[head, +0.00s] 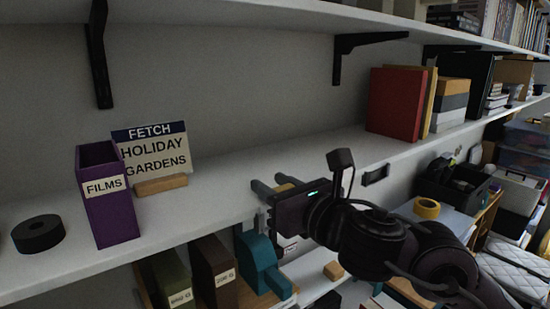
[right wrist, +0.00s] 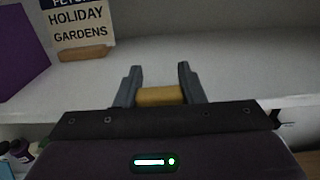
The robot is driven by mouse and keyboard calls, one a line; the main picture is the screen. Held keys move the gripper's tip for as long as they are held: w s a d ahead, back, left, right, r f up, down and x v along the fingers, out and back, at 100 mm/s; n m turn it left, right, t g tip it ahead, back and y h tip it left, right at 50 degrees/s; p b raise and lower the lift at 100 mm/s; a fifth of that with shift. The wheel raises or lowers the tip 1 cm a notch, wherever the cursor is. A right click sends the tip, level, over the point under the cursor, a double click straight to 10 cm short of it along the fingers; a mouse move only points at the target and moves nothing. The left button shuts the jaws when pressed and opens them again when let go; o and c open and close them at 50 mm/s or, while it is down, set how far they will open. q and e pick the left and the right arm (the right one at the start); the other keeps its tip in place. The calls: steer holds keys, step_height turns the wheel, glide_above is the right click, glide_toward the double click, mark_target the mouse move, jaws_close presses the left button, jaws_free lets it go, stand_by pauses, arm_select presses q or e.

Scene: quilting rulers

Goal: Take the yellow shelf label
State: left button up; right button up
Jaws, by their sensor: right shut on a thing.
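The yellow shelf label (right wrist: 161,96) shows as a small yellow piece between the fingers of my right gripper (right wrist: 160,78) in the right wrist view. The fingers are shut on it, one on each side. In the head view my right gripper (head: 272,184) is at the front edge of the white shelf, and a bit of yellow shows by the fingers. The label's lower part is hidden by the gripper body. I cannot tell whether the label still touches the shelf. My left gripper is not in view.
On the white shelf (head: 230,186) stand a purple FILMS box (head: 108,208), a sign (head: 155,150) in a wooden holder, a black tape roll (head: 38,234) and a red book (head: 394,103). Binders (head: 215,270) stand below. The shelf between sign and books is clear.

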steer(key=shift+r+p, duration=1.65)
steer(key=shift+r, duration=0.75)
step_height(320, 180, up, 4)
steer(key=p, duration=0.2)
steer(key=shift+p, duration=0.4)
steer(key=shift+f, duration=0.1)
